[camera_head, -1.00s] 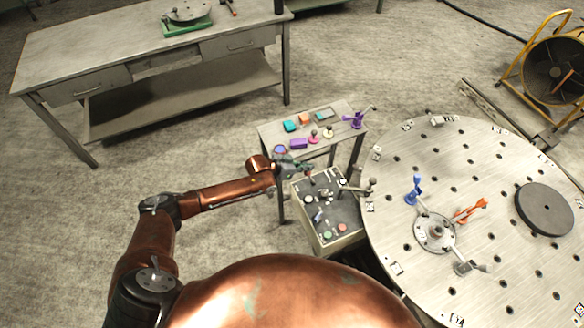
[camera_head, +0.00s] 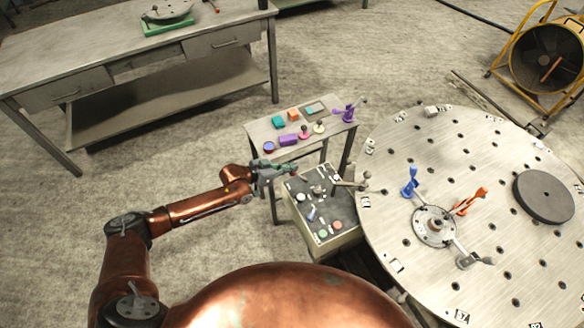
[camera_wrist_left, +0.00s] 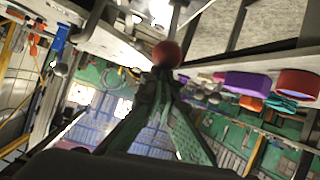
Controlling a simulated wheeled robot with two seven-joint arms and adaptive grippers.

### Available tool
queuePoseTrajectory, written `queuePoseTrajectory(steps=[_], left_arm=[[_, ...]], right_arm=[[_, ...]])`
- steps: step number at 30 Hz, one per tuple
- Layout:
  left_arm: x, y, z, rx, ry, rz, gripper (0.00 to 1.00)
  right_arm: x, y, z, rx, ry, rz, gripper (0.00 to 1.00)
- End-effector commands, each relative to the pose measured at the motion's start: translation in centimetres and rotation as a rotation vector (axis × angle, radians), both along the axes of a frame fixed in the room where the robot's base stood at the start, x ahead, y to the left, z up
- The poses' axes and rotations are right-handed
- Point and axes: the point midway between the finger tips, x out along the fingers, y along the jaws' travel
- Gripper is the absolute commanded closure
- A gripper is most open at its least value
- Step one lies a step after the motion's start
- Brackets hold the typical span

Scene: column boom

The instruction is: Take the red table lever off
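The red table lever shows as a round red knob (camera_wrist_left: 166,53) with a grey rod running up from it in the left wrist view. In the head view only a small red spot (camera_head: 298,170) shows at my left gripper's tip, above the back left of the grey control box (camera_head: 347,236). My left gripper (camera_head: 288,168) is at this knob. In the left wrist view its green fingers (camera_wrist_left: 161,74) come together right at the knob and look shut on it. The rod's lower end is hidden in the head view. My right gripper is not in view.
A round metal table (camera_head: 400,235) with blue (camera_head: 409,182) and orange (camera_head: 470,201) clamps stands right of the box. Behind the box, a small side table (camera_head: 262,131) carries coloured blocks and knobs. A grey workbench (camera_head: 110,65) is at the back left.

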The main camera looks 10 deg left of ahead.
Motion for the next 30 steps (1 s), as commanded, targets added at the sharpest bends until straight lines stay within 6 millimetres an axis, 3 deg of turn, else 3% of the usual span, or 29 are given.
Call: queuePoseTrajectory(steps=[1, 8, 15, 23, 30], left_arm=[[-0.4, 0.5, -1.0, 0.013, 0.015, 0.003, 1.0], [-0.2, 0.4, -0.6, 0.014, 0.017, 0.005, 1.0], [1.4, -1.5, 3.3, 0.005, 0.003, 0.005, 1.0], [-2.3, 3.7, 5.0, 0.007, 0.004, 0.013, 1.0], [-4.1, 5.9, 6.4, 0.003, 0.001, 0.011, 1.0]], right_arm=[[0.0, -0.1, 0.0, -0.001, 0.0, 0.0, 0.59], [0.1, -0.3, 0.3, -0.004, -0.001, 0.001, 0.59], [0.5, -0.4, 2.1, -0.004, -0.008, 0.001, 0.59], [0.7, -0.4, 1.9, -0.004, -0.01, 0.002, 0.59], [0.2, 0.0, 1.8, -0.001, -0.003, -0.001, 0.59]])
